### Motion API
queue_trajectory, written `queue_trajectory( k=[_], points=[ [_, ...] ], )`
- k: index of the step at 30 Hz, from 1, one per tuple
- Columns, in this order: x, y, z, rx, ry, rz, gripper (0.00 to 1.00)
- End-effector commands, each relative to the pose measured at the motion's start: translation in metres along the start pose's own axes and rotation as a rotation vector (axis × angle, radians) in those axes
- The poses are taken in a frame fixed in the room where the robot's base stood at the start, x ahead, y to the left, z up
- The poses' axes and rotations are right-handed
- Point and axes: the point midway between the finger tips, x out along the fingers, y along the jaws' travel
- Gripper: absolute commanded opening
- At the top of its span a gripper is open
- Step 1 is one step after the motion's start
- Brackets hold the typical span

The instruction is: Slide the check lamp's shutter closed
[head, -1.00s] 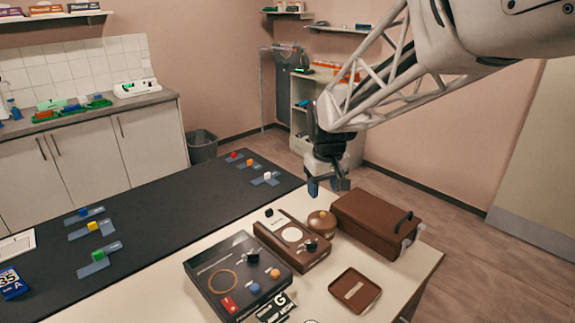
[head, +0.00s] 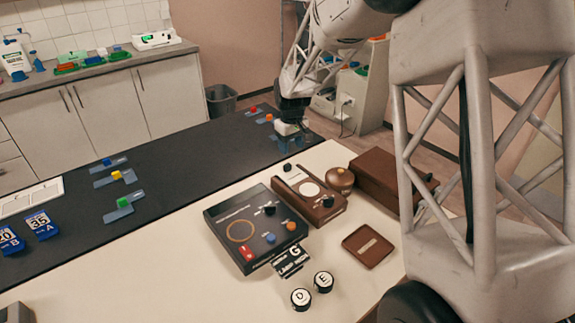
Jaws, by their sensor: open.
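A brown box (head: 308,197) with a round white disc (head: 309,189) stands on the pale table and looks like the check lamp. It has a small black knob at its far left end and a larger dark knob (head: 327,201) near its right end. I cannot tell which part is the shutter, nor how far the disc is covered. My gripper (head: 289,138) is open, low over the far right end of the black mat, beyond the brown box and apart from it. It is at a white-knobbed slide plate; the fingers are small and partly merge with it.
A black panel (head: 222,213) with coloured knobs stands left of the brown box. A round brown pot (head: 340,179), a brown case (head: 385,177) and a brown tray (head: 388,240) are right of it. The middle of the black mat (head: 190,165) is clear. My arm covers the right side.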

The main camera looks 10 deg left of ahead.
Motion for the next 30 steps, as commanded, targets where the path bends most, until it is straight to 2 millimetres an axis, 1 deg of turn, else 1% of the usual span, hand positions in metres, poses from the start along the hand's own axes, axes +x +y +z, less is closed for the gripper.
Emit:
queue_trajectory(
  k=[1,3,7,20,26,30],
  points=[
    [0.005,-0.001,-0.007,-0.009,-0.002,-0.001,0.55],
    [0.011,-0.002,-0.013,-0.018,-0.005,-0.003,0.55],
    [0.015,-0.003,-0.018,-0.027,-0.007,-0.003,0.55],
    [0.017,-0.003,-0.018,-0.027,-0.007,-0.004,0.55],
    [0.028,-0.003,-0.018,-0.027,-0.009,-0.005,0.55],
    [0.042,-0.003,-0.018,-0.027,-0.009,-0.004,0.55]
  ],
)
